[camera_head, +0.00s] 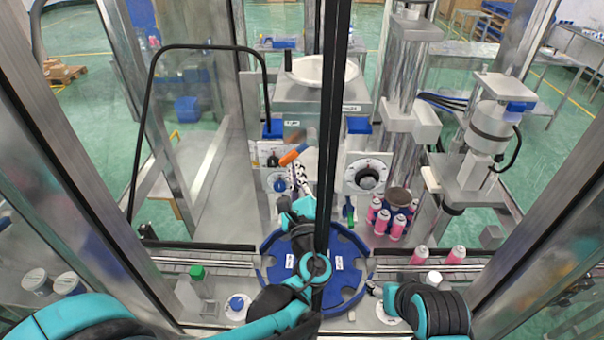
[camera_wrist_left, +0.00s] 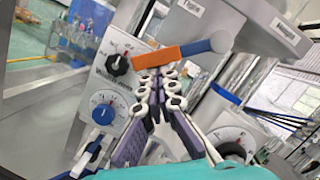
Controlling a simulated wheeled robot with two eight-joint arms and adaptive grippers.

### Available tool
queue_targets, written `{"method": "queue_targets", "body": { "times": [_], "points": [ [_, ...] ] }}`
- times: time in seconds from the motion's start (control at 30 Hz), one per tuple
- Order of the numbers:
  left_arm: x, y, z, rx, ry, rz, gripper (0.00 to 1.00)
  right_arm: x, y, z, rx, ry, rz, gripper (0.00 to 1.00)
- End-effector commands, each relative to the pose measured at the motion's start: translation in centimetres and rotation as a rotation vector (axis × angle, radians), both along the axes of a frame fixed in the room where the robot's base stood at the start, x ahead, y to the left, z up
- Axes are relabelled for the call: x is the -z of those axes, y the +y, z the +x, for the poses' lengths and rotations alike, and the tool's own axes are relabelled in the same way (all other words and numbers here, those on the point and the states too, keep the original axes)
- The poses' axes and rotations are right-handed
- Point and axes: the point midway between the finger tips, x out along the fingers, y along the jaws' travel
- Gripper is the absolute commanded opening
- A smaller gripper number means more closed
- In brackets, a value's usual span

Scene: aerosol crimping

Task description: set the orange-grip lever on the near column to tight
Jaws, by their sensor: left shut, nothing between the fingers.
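The orange-grip lever (camera_head: 292,155) sits on the near column, below the white bowl. In the left wrist view its orange grip (camera_wrist_left: 155,58) lies nearly level across the picture, and a blue part (camera_wrist_left: 218,42) continues it to the right. My left gripper (camera_head: 300,172) is shut and empty, just below the lever. In the left wrist view its fingertips (camera_wrist_left: 157,74) are close under the orange grip; I cannot tell whether they touch it.
A panel with a black knob (camera_wrist_left: 117,64) and a blue knob (camera_wrist_left: 103,110) stands left of the fingers. Another dial (camera_head: 367,178) is to the right. A blue round turntable (camera_head: 275,262) lies below. Pink cans (camera_head: 397,228) stand right. A dark upright frame bar crosses the head view.

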Motion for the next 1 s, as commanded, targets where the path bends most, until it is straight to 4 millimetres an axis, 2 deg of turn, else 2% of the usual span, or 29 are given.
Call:
{"method": "queue_targets", "body": {
  "times": [0.3,0.7,1.0],
  "points": [
    [-1.4,2.1,0.0,-0.004,0.001,0.301,0.0,0.5,0.0,0.0,0.0,0.0,0.0,0.56],
    [-3.4,3.3,0.0,-0.001,0.001,0.612,0.0,-0.1,0.0,0.0,0.0,0.0,0.0,0.56],
    [-4.1,3.5,0.0,0.0,0.0,0.622,0.0,-0.4,0.0,0.0,0.0,0.0,0.0,0.56]
  ]
}}
